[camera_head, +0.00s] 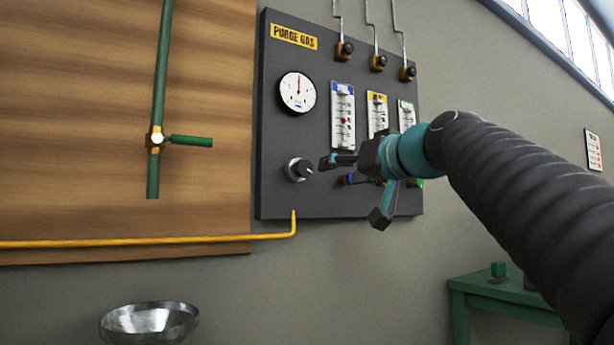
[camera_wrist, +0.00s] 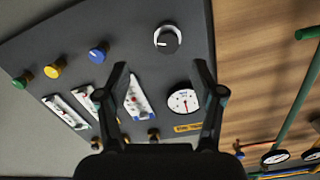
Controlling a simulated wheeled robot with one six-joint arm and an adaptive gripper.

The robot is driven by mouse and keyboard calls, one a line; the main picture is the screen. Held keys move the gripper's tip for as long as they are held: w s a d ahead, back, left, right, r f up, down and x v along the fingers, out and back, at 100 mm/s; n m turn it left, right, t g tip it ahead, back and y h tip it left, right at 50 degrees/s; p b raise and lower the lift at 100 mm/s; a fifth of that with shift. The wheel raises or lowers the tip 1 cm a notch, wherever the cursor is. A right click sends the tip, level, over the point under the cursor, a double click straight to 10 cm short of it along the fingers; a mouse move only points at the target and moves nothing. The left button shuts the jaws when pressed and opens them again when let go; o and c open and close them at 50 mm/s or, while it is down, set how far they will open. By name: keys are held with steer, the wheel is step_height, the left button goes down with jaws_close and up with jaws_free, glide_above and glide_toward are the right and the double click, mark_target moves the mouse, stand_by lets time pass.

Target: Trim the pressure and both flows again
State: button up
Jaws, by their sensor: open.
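The dark purge gas panel (camera_head: 328,190) carries a white pressure gauge (camera_head: 298,92), also in the wrist view (camera_wrist: 183,101), with a round black-and-silver knob (camera_head: 299,169) below it. Three flow tubes have blue (camera_head: 342,115), yellow (camera_head: 377,113) and green (camera_head: 407,113) tops. The wrist view shows the round knob (camera_wrist: 168,40), a blue knob (camera_wrist: 98,52), a yellow knob (camera_wrist: 55,67) and a green knob (camera_wrist: 22,80). My gripper (camera_head: 354,190) is open and empty before the panel, right of the round knob. It partly hides the lower flow knobs in the head view.
A wooden board (camera_head: 90,100) with a green pipe and valve handle (camera_head: 190,141) is at left. A yellow pipe (camera_head: 150,241) runs below to the panel. A metal bowl (camera_head: 149,322) is at lower left; a green table (camera_head: 500,297) is at lower right.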

mark_target(306, 169)
steer(key=shift+n+y, duration=0.3)
steer(key=shift+n, duration=0.3)
steer(key=p+x, duration=0.1)
steer(key=x, duration=0.3)
steer(key=r+p+x, duration=0.1)
steer(key=x, duration=0.4)
steer(key=r+p+x, duration=0.1)
steer(key=x, duration=0.3)
steer(key=shift+w+a, duration=0.1)
steer(key=shift+a, duration=0.3)
steer(key=shift+f, duration=0.1)
steer(key=c, duration=1.2)
